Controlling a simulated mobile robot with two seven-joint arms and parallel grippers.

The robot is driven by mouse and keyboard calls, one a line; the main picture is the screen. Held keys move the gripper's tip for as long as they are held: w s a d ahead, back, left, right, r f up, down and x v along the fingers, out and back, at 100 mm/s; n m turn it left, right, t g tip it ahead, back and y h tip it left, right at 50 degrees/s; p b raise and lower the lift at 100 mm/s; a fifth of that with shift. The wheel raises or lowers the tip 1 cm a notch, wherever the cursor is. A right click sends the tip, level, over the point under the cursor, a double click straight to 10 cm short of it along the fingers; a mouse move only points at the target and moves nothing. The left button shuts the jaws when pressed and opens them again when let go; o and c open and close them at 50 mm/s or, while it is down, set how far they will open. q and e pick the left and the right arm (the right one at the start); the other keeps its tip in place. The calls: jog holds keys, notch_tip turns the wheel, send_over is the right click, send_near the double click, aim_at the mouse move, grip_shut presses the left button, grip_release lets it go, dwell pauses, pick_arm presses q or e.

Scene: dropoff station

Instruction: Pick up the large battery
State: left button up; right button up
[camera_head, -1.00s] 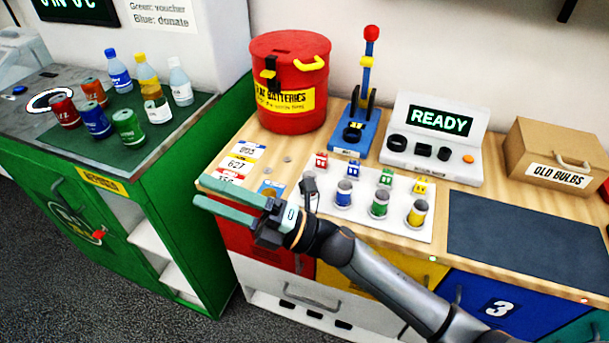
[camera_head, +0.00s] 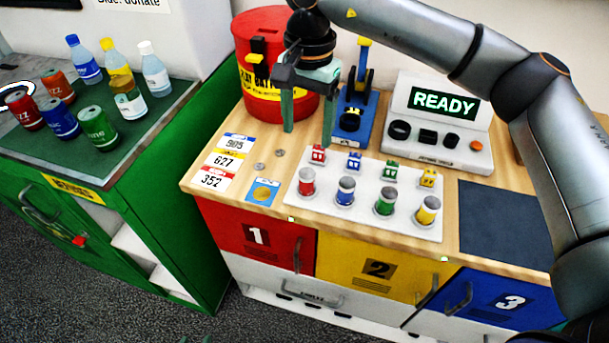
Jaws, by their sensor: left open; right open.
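My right gripper (camera_head: 308,138) is open and empty, pointing down above the wooden counter, in front of the red batteries bin (camera_head: 252,40). Its fingertips hang near two small round grey discs, one (camera_head: 280,153) by the white board and one (camera_head: 259,166) nearer the front; they look like coin cells. Several banded cylinders stand on the board: red (camera_head: 307,182), blue (camera_head: 345,191), green (camera_head: 385,201) and yellow (camera_head: 427,210). I cannot tell which thing is the large battery.
Number cards (camera_head: 223,161) and a blue card with a gold disc (camera_head: 262,192) lie at the counter's left. A blue press stand (camera_head: 352,118) and the READY device (camera_head: 440,125) are behind the board. A dark mat (camera_head: 505,220) lies right. Cans and bottles stand on the green station.

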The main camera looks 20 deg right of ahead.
jog(key=p, duration=0.1)
send_over(307, 172)
jog(key=f, duration=0.6)
jog(key=shift+d+f, duration=0.2)
jog(key=shift+f, duration=0.15)
jog(key=shift+a+f+p, duration=0.15)
jog(key=shift+f+p, duration=0.25)
jog(key=shift+f, duration=0.95)
jog(key=shift+a+f+p, duration=0.1)
jog(key=shift+f+p, duration=0.25)
jog(key=shift+f, duration=1)
jog(key=shift+c, duration=0.3)
grip_shut()
